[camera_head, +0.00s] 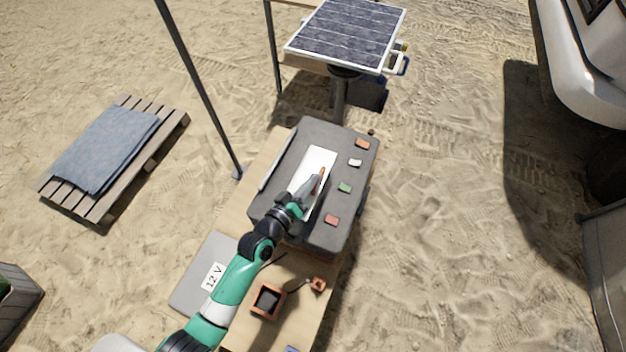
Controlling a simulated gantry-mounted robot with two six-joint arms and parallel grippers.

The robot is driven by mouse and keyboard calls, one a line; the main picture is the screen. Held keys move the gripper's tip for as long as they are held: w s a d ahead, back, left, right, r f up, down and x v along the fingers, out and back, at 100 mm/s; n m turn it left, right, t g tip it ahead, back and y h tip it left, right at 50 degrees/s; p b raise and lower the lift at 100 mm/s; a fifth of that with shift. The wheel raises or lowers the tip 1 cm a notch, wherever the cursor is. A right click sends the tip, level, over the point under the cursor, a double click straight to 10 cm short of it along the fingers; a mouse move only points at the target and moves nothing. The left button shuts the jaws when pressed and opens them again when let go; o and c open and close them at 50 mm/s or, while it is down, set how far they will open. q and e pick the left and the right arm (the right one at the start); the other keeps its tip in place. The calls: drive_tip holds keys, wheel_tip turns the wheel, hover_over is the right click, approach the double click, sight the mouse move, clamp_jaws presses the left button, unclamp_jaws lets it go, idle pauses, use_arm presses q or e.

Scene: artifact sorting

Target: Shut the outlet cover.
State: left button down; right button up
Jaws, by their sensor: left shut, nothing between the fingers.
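My left gripper (320,175) is shut and empty. It is over a white sheet (324,158) on the dark grey mat (310,133), and its tips look orange-brown. I cannot tell whether it touches the sheet. A small orange-brown square box with a dark inside (268,300) is on the wooden table, to the right of my left arm. A smaller orange-brown piece (318,285) lies beside it. I cannot tell for sure which part is the outlet cover, or whether it is open. My right gripper is not in view.
Small coloured pieces lie along the mat's right side, including a green one (345,187) and a red one (331,220). A grey box labelled 12 V (190,292) is left of my arm. A solar panel (347,30) stands behind the table. A pole (200,90) rises at the left.

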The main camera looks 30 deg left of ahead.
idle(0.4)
use_arm(q)
drive_tip(key=shift+a+r, duration=0.2)
drive_tip(key=shift+r, duration=0.15)
drive_tip(key=r, duration=0.1)
drive_tip(key=a+r+p, duration=0.1)
drive_tip(key=shift+a+r+p, duration=0.25)
drive_tip(key=shift+r+p, duration=0.15)
drive_tip(key=shift+s+a+r+p, duration=0.15)
drive_tip(key=shift+s+a+p, duration=0.1)
drive_tip(key=shift+s, duration=0.2)
drive_tip(key=shift+s+a+r+p, duration=0.15)
drive_tip(key=shift+s+a, duration=0.1)
drive_tip(key=shift+s, duration=0.2)
drive_tip(key=v, duration=0.8)
drive_tip(key=shift+d+p, duration=0.2)
drive_tip(key=shift+p, duration=0.2)
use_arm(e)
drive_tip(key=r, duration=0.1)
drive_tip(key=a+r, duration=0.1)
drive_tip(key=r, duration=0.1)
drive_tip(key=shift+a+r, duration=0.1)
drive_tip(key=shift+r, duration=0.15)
use_arm(q)
drive_tip(key=shift+s+f, duration=0.1)
